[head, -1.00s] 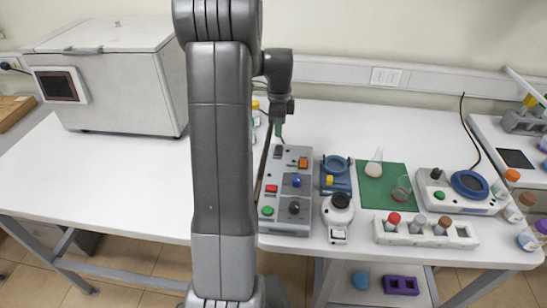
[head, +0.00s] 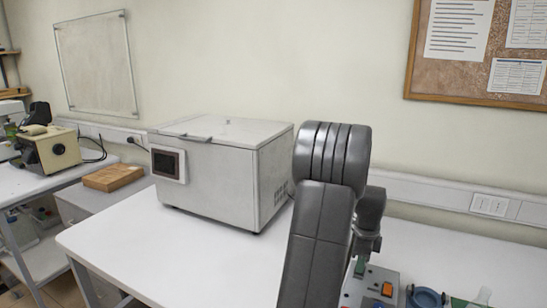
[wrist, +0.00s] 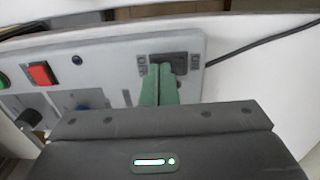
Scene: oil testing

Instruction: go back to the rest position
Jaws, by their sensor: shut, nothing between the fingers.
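My gripper (wrist: 163,85) shows in the wrist view with its two green fingers together and nothing between them. The fingertips are over the grey control box (wrist: 105,60), close to a dark rocker switch at one end of its face; I cannot tell whether they touch it. In the head view my gripper (head: 360,267) is partly hidden behind my arm, above the same control box (head: 391,279), which is cut off by the bottom edge.
A white lidded machine (head: 225,170) stands on the white table (head: 150,250). A blue device (head: 425,298) and a glass flask (head: 483,297) are at the bottom right. A side bench with a beige instrument (head: 52,150) is at the left. The table's left part is clear.

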